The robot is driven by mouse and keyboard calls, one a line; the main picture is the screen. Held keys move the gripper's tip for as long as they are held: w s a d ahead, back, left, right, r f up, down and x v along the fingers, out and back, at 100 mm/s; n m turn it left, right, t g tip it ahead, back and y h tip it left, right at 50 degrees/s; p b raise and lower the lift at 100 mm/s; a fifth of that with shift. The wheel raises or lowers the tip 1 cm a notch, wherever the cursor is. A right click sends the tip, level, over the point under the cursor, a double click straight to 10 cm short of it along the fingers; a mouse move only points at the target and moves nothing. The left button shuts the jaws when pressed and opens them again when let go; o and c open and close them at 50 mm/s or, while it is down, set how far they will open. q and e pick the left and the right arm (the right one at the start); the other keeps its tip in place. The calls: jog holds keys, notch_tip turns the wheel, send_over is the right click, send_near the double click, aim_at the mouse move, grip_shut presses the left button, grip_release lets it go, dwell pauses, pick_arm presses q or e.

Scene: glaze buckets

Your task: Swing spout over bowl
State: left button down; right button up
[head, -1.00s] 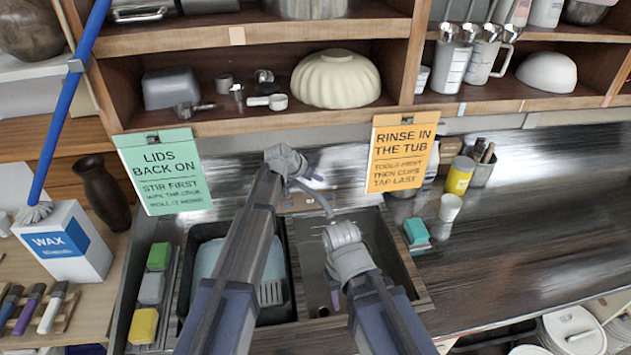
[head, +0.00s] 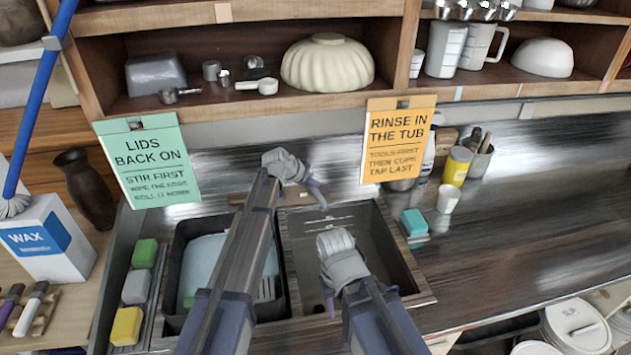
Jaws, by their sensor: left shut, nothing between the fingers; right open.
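The sink has two bowls. The left bowl holds a black tub (head: 185,262) with pale blue contents, and the right bowl (head: 372,245) looks empty. My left gripper (head: 319,197) is shut on nothing, above the back edge of the right bowl, with its fingers pointing down and right. The spout is not clearly visible; it seems hidden at or behind my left gripper, so I cannot tell whether they touch or which bowl it is over. My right gripper (head: 330,300) is open, low over the right bowl, partly hidden by its own wrist.
Green, grey and yellow sponges (head: 127,325) line the sink's left side. A teal sponge (head: 414,222), a white cup (head: 448,198) and a yellow can (head: 457,166) stand to the right. An orange sign (head: 397,145) and a green sign (head: 148,165) hang behind. The right counter is mostly clear.

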pick_arm(q)
jog(key=shift+s+a, duration=0.65)
jog(key=shift+s, duration=0.2)
jog(key=shift+w, duration=0.2)
jog(key=shift+w+d+r, duration=0.1)
jog(key=shift+w+d, duration=0.2)
jog(key=shift+d, duration=0.05)
notch_tip(320, 180, up, 8)
jog(key=s+a+p, duration=0.2)
jog(key=p, duration=0.6)
jog(key=shift+s+a, duration=0.4)
